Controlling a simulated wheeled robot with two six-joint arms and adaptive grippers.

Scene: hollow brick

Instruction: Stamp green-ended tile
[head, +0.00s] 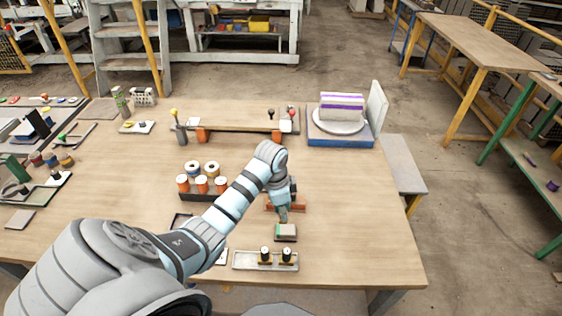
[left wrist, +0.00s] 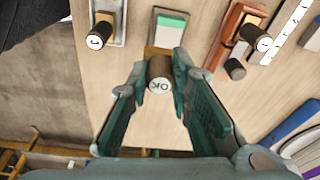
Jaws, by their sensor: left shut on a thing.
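The green-ended tile (head: 286,232) lies on the table, just in front of my left gripper (head: 283,212). In the left wrist view the tile (left wrist: 168,30) shows a green end and a pale body. My left gripper (left wrist: 161,78) is shut on a dark stamp (left wrist: 159,86) with a white cap marked OK. The stamp's light wooden base overlaps the tile's near end in the wrist view; I cannot tell whether they touch. My right gripper is not in view.
A pale tray (head: 240,261) with two dark stamps (head: 265,254) stands at the table's front. An orange-brown holder (left wrist: 228,30) with another dark stamp (left wrist: 256,34) is beside the tile.

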